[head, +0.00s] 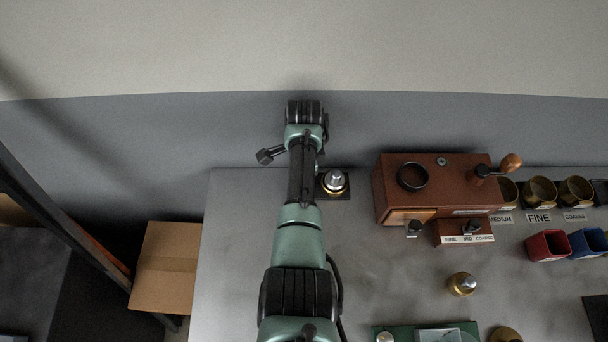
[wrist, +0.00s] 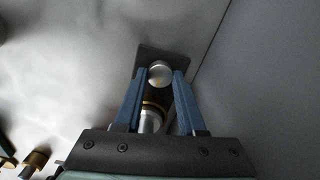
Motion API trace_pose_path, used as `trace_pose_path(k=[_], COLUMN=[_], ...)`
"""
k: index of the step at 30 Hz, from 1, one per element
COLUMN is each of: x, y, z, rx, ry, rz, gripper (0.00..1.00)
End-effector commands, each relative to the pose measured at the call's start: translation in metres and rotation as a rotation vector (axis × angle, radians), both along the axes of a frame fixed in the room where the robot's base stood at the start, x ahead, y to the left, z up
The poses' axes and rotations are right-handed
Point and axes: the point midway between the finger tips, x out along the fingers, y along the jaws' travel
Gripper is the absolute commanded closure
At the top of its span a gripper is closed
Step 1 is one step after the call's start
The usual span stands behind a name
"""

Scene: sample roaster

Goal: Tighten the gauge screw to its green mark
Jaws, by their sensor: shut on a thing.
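My gripper (wrist: 160,76) shows in the wrist view, its two blue fingers closed on either side of a round silver knob (wrist: 159,70). This knob seems to be the gauge screw. It stands over a dark plate (wrist: 147,52). Nearer the palm, between the fingers, is a silver and brass cylinder (wrist: 150,118); I cannot tell whether the fingers touch it. In the head view my arm hides the gripper and the knob. A silver-topped brass piece (head: 333,181) on a dark base shows just right of the arm. I cannot make out a green mark.
A brown grinder box (head: 435,185) with a wooden-knobbed crank stands to the right. Brass cups (head: 540,190), a red cup (head: 548,246) and a blue cup (head: 588,242) are farther right. A brass knob (head: 462,284) stands mid-bench. The wall is close behind the bench.

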Motion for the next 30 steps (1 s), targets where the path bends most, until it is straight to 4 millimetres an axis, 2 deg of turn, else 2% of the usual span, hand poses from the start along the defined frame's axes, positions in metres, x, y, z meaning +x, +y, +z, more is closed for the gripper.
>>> trace_pose_path(k=[10, 11, 15, 16, 25, 30], x=[0.003, 0.003, 0.002, 0.002, 0.001, 0.002], y=[-0.002, -0.002, -0.001, -0.001, 0.0, 0.0], z=[0.003, 0.003, 0.002, 0.002, 0.002, 0.017], rx=[-0.005, -0.004, -0.003, -0.003, -0.002, -0.001], ry=[-0.008, -0.009, -0.007, -0.006, -0.002, -0.004], rz=[-0.003, -0.003, -0.002, -0.002, -0.001, -0.001], gripper=[1.0, 0.59, 0.34, 0.31, 0.31, 0.31])
